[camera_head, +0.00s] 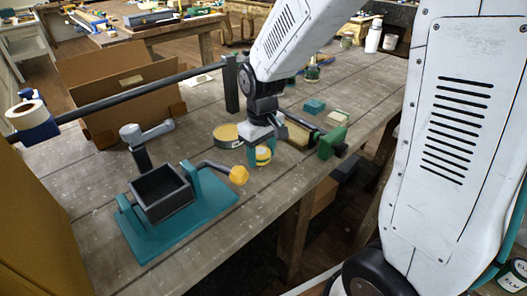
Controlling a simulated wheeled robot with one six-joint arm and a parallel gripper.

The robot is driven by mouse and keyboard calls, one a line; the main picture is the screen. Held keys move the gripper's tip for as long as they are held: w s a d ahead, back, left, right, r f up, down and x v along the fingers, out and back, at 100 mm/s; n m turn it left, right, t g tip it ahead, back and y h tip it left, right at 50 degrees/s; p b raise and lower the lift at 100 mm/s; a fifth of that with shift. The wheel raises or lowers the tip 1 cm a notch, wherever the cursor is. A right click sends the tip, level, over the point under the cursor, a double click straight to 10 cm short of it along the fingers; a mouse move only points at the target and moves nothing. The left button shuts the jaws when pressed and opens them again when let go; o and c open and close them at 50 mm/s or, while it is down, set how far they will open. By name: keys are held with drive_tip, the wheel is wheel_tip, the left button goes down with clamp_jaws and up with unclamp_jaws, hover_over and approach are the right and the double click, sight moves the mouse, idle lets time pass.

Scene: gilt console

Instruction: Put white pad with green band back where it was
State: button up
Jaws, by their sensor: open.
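A small pale pad with a greenish band (337,117) lies flat on the grey plank bench, right of a teal block (315,105); its band is too small to make out well. It looks most like the white pad.
A teal-based fixture with a dark box (162,193) fills the front left. An open cardboard box (120,92) stands behind. Bench planks are clear at front right.

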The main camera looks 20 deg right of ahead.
sight(261, 152)
wheel_tip(261, 152, up, 11)
drive_tip(key=s+d+r+m, duration=0.1)
drive_tip(key=s+r, duration=0.1)
drive_tip(key=s, duration=0.9)
drive_tip(key=s+d+r+m+t, duration=0.1)
drive_tip(key=s+d+r+m, duration=0.1)
drive_tip(key=s, duration=0.9)
drive_tip(key=shift+m, duration=0.3)
